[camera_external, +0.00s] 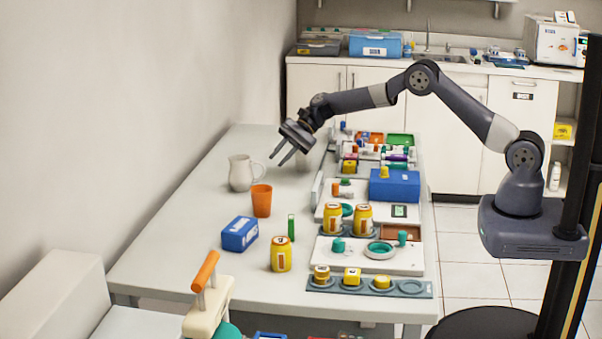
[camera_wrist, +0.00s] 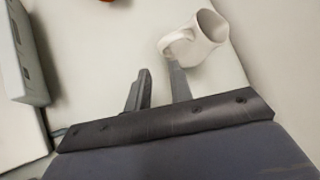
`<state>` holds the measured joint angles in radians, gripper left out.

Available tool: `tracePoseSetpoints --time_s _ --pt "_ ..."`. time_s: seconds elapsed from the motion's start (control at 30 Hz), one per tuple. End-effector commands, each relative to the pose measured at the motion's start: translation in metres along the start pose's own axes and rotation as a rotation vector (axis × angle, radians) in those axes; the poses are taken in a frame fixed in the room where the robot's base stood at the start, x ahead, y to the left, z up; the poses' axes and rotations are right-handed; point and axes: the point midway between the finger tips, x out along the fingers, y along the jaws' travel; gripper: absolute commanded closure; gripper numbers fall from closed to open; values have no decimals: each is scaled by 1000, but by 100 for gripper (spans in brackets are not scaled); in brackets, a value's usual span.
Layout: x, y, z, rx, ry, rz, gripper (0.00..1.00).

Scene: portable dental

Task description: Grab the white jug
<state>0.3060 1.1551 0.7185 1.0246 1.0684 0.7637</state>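The white jug (camera_external: 241,173) stands upright on the left part of the table (camera_external: 190,215), its handle toward the right. My gripper (camera_external: 282,157) is above the table, to the right of the jug and apart from it, with its two fingers spread and nothing between them. In the wrist view the jug (camera_wrist: 202,38) is at the upper right, its handle close to the tip of the right finger in the picture. My gripper (camera_wrist: 160,84) is open there too. I cannot tell whether the finger touches the handle.
An orange cup (camera_external: 261,201) stands just in front of the jug. A blue box (camera_external: 239,234) and a yellow can (camera_external: 281,254) are nearer the front. White trays (camera_external: 400,258) and a blue box (camera_external: 394,186) line the right side. The table behind the jug is clear.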

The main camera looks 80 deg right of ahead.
Motion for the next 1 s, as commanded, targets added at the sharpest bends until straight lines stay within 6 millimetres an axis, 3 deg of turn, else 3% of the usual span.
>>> tracePoseSetpoints --time_s 0.27,0.53,0.87,1.0 --pt "23 -1 1 -1 -1 2 79" --pt "58 -3 1 -2 0 2 79" --pt "64 -3 1 -1 2 1 79" --pt "64 -3 1 -1 2 1 89"
